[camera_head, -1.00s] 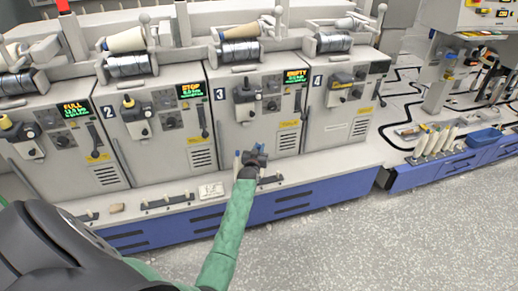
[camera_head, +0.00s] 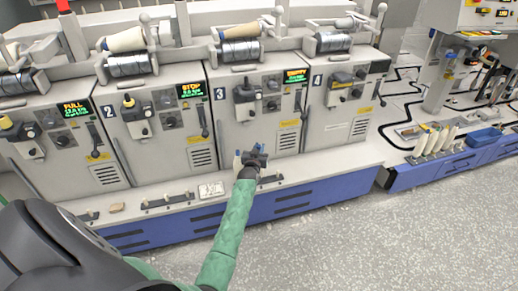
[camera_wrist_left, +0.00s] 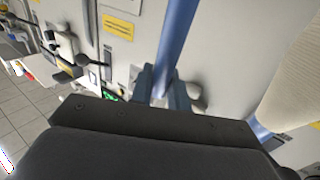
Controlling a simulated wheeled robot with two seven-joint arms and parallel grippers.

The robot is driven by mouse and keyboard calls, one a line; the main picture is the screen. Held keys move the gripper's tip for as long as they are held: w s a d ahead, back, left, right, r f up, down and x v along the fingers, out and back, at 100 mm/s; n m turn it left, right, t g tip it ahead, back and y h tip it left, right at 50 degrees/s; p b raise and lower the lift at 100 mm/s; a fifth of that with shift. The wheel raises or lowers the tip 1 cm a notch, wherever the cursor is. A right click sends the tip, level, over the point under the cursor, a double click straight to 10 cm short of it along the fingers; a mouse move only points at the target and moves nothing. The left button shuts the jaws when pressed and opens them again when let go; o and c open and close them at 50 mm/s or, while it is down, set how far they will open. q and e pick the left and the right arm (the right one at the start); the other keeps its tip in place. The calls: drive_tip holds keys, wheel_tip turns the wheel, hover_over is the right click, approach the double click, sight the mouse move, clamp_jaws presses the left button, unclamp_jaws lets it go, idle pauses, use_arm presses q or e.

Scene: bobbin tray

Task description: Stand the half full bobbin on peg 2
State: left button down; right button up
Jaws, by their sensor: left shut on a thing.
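My left gripper (camera_head: 251,159) is over the white ledge in front of the unit labelled 3. In the left wrist view its fingers (camera_wrist_left: 165,92) are shut on a blue bobbin tube (camera_wrist_left: 177,40), which runs up out of the picture. Small blue parts show beside the hand in the head view. How much yarn this bobbin carries is hidden. A cream wound bobbin (camera_wrist_left: 296,85) with a blue end stands close at the right of the wrist view. I cannot tell which peg is peg 2. My right gripper is not in view.
Low peg racks (camera_head: 168,201) sit on the narrow ledge (camera_head: 330,160), with a small white card (camera_head: 210,190) between two of them. Machine fronts rise right behind. Several cream bobbins (camera_head: 437,140) and a blue bin (camera_head: 486,137) stand right. The floor in front is clear.

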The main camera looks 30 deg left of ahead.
use_arm(q)
drive_tip(key=shift+f, duration=0.35)
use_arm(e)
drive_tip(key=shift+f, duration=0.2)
use_arm(q)
drive_tip(key=c, duration=1.6)
unclamp_jaws()
